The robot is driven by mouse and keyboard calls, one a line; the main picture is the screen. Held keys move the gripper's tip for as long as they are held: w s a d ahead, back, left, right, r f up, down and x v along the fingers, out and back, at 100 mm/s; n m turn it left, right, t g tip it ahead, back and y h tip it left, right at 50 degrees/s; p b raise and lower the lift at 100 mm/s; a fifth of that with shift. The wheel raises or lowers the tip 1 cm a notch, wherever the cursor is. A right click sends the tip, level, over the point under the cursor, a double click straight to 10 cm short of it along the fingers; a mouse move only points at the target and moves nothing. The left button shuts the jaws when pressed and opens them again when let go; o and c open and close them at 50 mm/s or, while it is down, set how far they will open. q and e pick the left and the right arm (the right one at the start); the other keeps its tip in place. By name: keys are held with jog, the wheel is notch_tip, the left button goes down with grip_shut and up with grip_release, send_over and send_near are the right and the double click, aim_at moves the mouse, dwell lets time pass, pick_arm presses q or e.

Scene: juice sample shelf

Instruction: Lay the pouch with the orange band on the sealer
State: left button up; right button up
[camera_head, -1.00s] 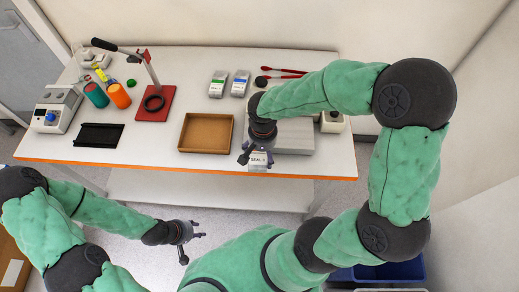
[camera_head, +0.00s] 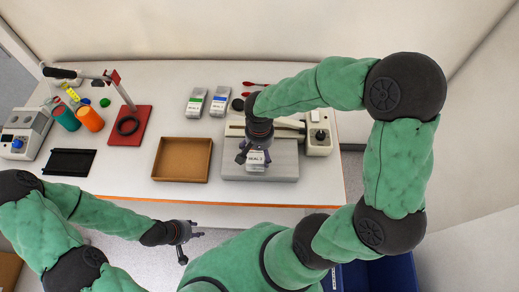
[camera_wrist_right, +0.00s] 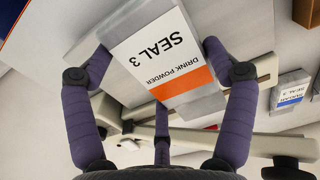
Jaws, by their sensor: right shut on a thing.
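The pouch with the orange band (camera_wrist_right: 168,60) is white with a grey edge and reads "SEAL 3" and "DRINK POWDER". My right gripper (camera_head: 250,155) is shut on it, with purple fingers on both sides in the right wrist view (camera_wrist_right: 160,72). In the head view the pouch (camera_head: 256,161) is over the grey plate of the sealer (camera_head: 280,171); I cannot tell whether it touches. The sealer's beige bar and housing (camera_head: 319,138) lie behind and right of the gripper. My left gripper (camera_head: 192,238) is open and empty, in front of the table.
Further left are a red-based stand (camera_head: 129,126), a black rack (camera_head: 68,163) and bottles.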

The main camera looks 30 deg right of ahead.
jog(key=shift+w+f+b, duration=0.1)
jog(key=shift+f+b, duration=0.7)
jog(key=shift+f, duration=0.5)
jog(key=shift+w+d, duration=0.5)
jog(key=shift+w, duration=0.25)
jog(key=shift+w+d+f+p, duration=0.1)
jog(key=shift+w+d+p, duration=0.15)
jog(key=shift+w+d, duration=0.25)
jog(key=shift+w+d+p, duration=0.2)
jog(key=shift+w+d, duration=0.05)
jog(key=shift+w, duration=0.45)
jog(key=shift+w+d+f, duration=0.1)
jog(key=shift+w, duration=0.05)
jog(key=shift+f+b, duration=0.65)
jog(key=shift+b, duration=0.1)
jog(key=o, duration=1.1)
jog(key=shift+c, duration=0.2)
